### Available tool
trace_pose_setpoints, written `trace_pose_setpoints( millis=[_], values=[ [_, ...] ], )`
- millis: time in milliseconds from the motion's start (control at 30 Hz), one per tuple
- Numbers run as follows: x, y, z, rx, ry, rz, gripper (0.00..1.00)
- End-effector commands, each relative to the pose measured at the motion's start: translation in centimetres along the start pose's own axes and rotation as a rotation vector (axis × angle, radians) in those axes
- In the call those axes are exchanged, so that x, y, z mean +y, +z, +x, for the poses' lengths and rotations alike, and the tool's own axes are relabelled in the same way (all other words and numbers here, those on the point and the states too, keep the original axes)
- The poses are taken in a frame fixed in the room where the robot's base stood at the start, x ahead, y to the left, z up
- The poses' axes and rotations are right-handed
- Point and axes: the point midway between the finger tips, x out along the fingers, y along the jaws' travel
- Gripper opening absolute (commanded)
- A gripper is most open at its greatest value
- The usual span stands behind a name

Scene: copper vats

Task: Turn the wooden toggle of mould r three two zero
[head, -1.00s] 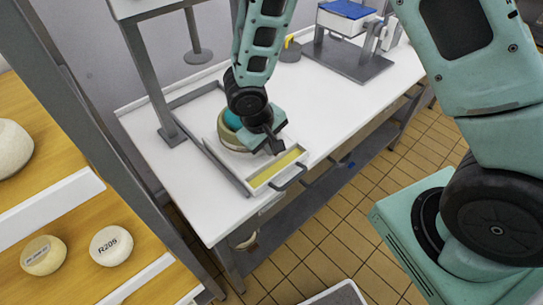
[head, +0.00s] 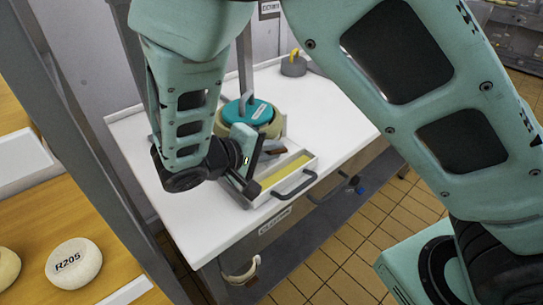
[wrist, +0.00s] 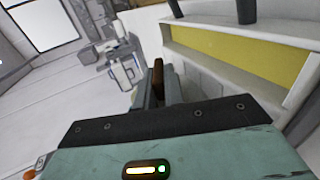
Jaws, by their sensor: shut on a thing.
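A label on the lid is too small to read. The brown wooden toggle (head: 277,147) is at the mould's near side, and it also shows in the wrist view (wrist: 158,73). My gripper (head: 262,153) is at the mould's near side; in the wrist view its two fingers (wrist: 159,90) are closed around the toggle. My gripper hides part of the mould's front.
The tray's yellow-floored trough (head: 280,175) and a dark handle (head: 296,187) lie close to the right of my gripper. A grey post (head: 244,60) rises behind the mould. A shelf with cheese R205 (head: 74,264) is at left.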

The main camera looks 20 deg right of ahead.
Motion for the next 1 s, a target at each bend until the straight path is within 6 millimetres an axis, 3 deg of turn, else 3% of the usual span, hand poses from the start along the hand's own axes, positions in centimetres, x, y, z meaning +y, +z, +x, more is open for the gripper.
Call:
trace_pose_setpoints(
  millis=[333,867,900,933,1000],
  values=[
    [-0.22,-0.01,0.04,0.000,0.129,0.001,0.00],
    [-0.17,0.00,0.03,-0.001,0.148,0.000,0.00],
    [-0.17,0.00,0.03,-0.001,0.148,0.000,0.22],
    [-0.17,0.00,0.03,-0.001,0.148,0.000,0.30],
    [-0.18,0.00,0.04,-0.001,0.148,0.000,0.33]
  ],
)
